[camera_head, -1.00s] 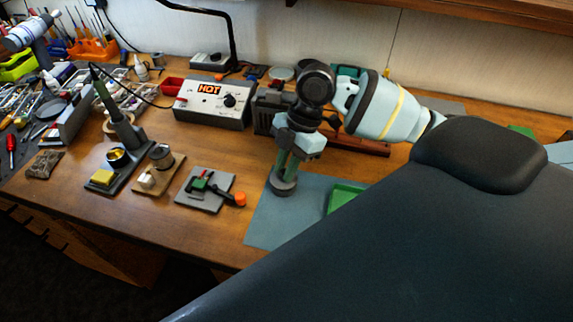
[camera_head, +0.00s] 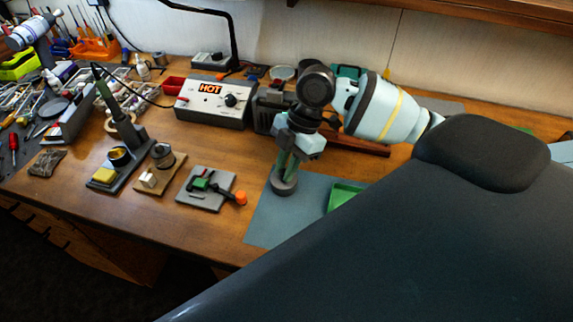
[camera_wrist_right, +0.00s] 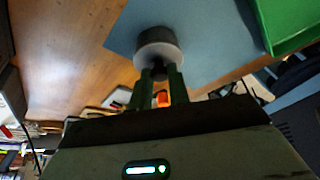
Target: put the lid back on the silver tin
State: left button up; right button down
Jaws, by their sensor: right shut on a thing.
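My right gripper (camera_head: 288,160) points down over the blue-grey mat, its green fingers shut on the dark knob of a round grey lid (camera_head: 284,186). In the right wrist view the grey round piece (camera_wrist_right: 158,38) shows beyond the fingertips, above or on the mat. I cannot tell whether the silver tin is under it, because only one thick grey disc shows there. My left gripper is not in view.
A green tray (camera_head: 346,196) is right of the lid on the mat (camera_head: 262,218). A grey plate with a small clamp (camera_head: 205,190) is to the left. A soldering station (camera_head: 213,102) stands behind. My dark arm covers the lower right.

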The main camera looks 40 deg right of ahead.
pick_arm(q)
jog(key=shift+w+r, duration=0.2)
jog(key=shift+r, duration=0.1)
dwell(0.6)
pick_arm(e)
jog(key=c, duration=0.8)
grip_release()
jog(key=shift+o, duration=0.2)
jog(key=shift+r+p, duration=0.75)
jog(key=shift+r, duration=1.65)
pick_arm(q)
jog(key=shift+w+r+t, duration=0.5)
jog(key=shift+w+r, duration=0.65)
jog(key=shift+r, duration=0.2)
pick_arm(e)
jog(key=shift+r, duration=1.05)
